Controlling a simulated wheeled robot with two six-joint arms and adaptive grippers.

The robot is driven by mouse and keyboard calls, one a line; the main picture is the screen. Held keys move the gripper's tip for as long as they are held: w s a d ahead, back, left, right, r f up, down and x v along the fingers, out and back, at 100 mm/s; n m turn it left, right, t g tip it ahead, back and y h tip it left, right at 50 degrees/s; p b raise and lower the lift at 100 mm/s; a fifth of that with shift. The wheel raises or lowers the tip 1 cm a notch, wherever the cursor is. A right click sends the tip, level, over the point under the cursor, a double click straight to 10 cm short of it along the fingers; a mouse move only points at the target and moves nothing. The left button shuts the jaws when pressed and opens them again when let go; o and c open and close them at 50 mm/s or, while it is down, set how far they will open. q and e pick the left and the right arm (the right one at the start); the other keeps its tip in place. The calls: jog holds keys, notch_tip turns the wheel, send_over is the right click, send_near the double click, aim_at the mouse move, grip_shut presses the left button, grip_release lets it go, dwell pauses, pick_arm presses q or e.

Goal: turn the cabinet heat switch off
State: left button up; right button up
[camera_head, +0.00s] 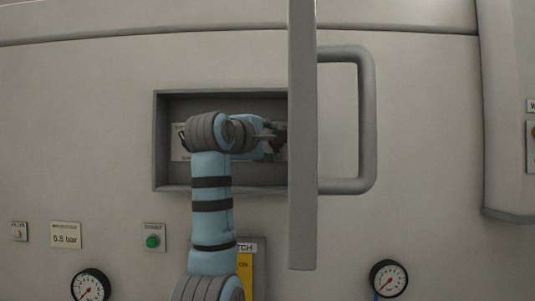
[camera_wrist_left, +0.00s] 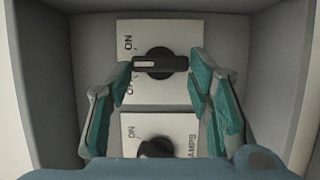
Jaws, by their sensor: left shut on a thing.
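In the left wrist view, a black rotary knob (camera_wrist_left: 160,63) sits on a white upper plate (camera_wrist_left: 162,28) with an "ON" label and a second, partly hidden label starting with "O". The knob lies crosswise, its white mark at the left end. My left gripper (camera_wrist_left: 162,72) has its teal fingers shut on the knob, one at each end. In the head view, my left gripper (camera_head: 272,138) reaches into the recessed box (camera_head: 158,140), and its fingertips are partly hidden by the door. My right gripper is in neither view.
The grey door (camera_head: 302,130) stands open edge-on right of the recess, with a handle (camera_head: 367,120) sticking out. A second knob (camera_wrist_left: 156,147) on a plate reading "AMPS" is just below. Gauges (camera_head: 389,278) and a green button (camera_head: 152,241) sit lower on the wall.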

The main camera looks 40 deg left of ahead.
pick_arm(q)
jog(key=shift+w+d+f+n+t+y+b, duration=0.1)
jog(key=shift+n+t+y+b, duration=0.35)
jog(key=shift+n+b, duration=0.9)
jog(key=shift+w+f+n+t+y+b, duration=0.1)
jog(key=shift+n+t+y+b, duration=0.15)
jog(key=shift+n+t+b, duration=0.95)
jog(key=shift+r+n+g, duration=0.1)
jog(key=shift+n+g, duration=0.55)
jog(key=o, duration=1.1)
jog(key=shift+w, duration=0.15)
jog(key=shift+o, duration=0.2)
